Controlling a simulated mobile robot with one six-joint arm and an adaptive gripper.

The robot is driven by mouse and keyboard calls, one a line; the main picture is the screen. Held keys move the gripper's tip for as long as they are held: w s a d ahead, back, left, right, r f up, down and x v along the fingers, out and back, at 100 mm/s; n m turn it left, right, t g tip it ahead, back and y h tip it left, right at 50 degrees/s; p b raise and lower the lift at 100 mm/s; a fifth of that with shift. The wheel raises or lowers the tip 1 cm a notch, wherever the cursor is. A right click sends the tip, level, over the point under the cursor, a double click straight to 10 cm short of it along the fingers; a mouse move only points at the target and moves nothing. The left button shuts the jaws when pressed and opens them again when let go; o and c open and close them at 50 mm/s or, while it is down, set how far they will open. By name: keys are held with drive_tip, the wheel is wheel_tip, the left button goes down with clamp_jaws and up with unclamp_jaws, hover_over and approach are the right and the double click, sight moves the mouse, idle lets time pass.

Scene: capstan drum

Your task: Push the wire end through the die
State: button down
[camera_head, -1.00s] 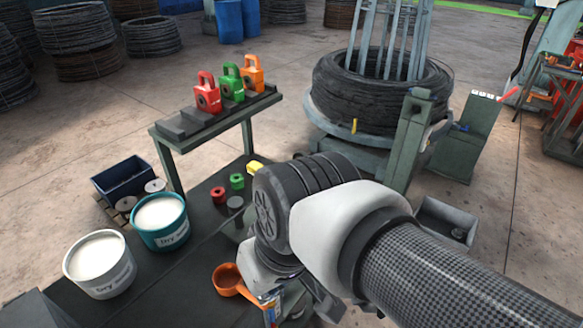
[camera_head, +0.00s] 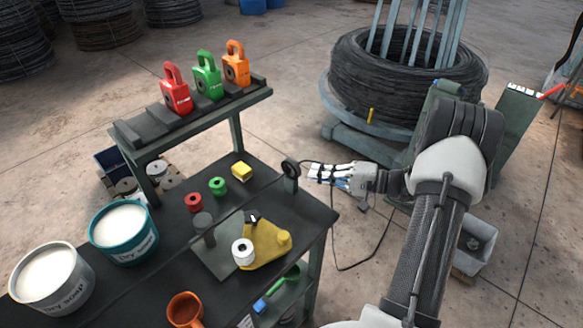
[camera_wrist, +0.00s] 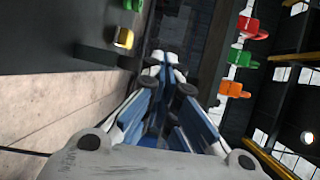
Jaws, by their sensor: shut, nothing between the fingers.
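My gripper (camera_head: 314,171) is at the table's right edge, its fingers shut, pointing left. Its tips are close to a small black ring on a short stand (camera_head: 291,169), which looks like the die holder; I cannot tell if they touch it. A thin dark wire (camera_head: 338,268) hangs in a loop below my gripper. Where its end lies is not clear. A thin dark line also crosses the table left of the ring; I cannot tell if it is wire. In the wrist view my closed fingers (camera_wrist: 168,62) show in the middle.
The dark table (camera_head: 320,215) holds red (camera_head: 194,202), green (camera_head: 217,186) and yellow (camera_head: 241,171) pieces, a white spool (camera_head: 243,251) and two soap tubs (camera_head: 124,230). Red, green and orange blocks (camera_head: 207,75) stand on the raised shelf. A wire coil (camera_head: 400,85) stands behind.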

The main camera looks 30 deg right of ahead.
drive_tip(key=d+f+m+t+h, duration=0.2)
drive_tip(key=d+f+t, duration=0.15)
drive_tip(key=d, duration=0.25)
drive_tip(key=w+a, duration=0.2)
drive_tip(key=w+a+b, duration=0.1)
drive_tip(key=w+a, duration=0.1)
drive_tip(key=a, duration=0.1)
drive_tip(key=w+a, duration=0.3)
drive_tip(key=shift+a+f, duration=0.2)
drive_tip(key=shift+s+a, duration=0.25)
drive_tip(key=shift+a, duration=0.4)
drive_tip(key=shift+b, duration=0.3)
